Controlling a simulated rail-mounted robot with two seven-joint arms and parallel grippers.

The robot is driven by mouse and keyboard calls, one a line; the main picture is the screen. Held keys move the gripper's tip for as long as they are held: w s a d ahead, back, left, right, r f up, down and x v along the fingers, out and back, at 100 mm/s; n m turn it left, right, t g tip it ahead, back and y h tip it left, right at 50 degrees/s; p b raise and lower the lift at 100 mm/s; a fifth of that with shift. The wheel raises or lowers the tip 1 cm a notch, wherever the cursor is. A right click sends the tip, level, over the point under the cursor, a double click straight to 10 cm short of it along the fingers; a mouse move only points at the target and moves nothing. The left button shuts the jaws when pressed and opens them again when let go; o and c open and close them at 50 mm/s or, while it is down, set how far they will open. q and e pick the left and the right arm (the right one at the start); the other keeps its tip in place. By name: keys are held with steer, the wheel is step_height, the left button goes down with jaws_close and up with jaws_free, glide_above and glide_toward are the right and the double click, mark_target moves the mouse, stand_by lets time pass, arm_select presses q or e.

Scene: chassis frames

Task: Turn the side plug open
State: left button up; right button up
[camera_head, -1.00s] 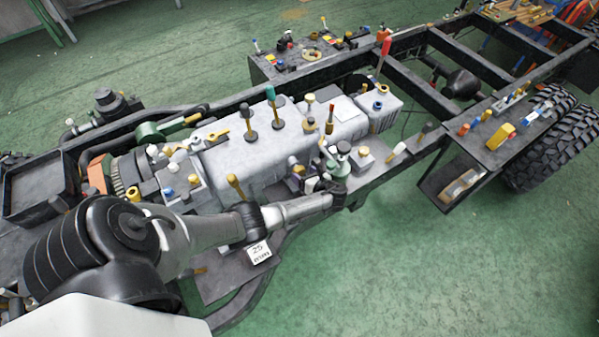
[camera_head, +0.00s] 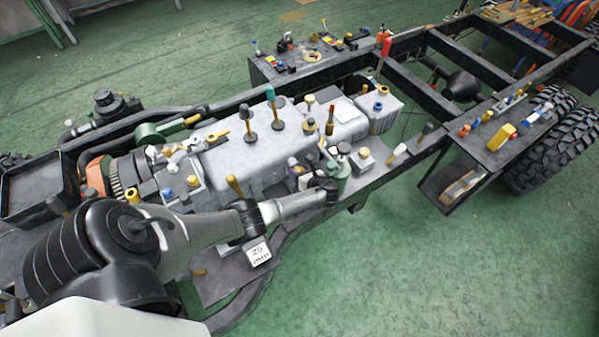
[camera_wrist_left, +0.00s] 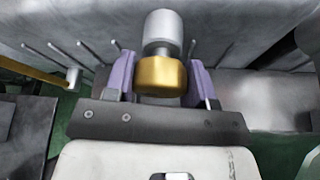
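The side plug (camera_wrist_left: 162,74), a brass-coloured cap with a silver cylinder beyond it, is in the middle of the left wrist view. My left gripper (camera_wrist_left: 161,82) has its two purple fingers on either side of the brass cap, with no clear gap at either side. It appears shut on the plug. In the head view my left gripper (camera_head: 298,172) is small and partly hidden at the near side of the grey engine block (camera_head: 245,150); the plug cannot be made out there. My right gripper is not in view.
Several knobs and caps stand on top of the engine block. The dark chassis frame (camera_head: 425,95) runs to the back right. A side shelf (camera_head: 480,140) carries coloured parts beside a tyre (camera_head: 560,145). The green floor at the front right is clear.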

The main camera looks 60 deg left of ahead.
arm_select(q)
steer(key=c, duration=0.4)
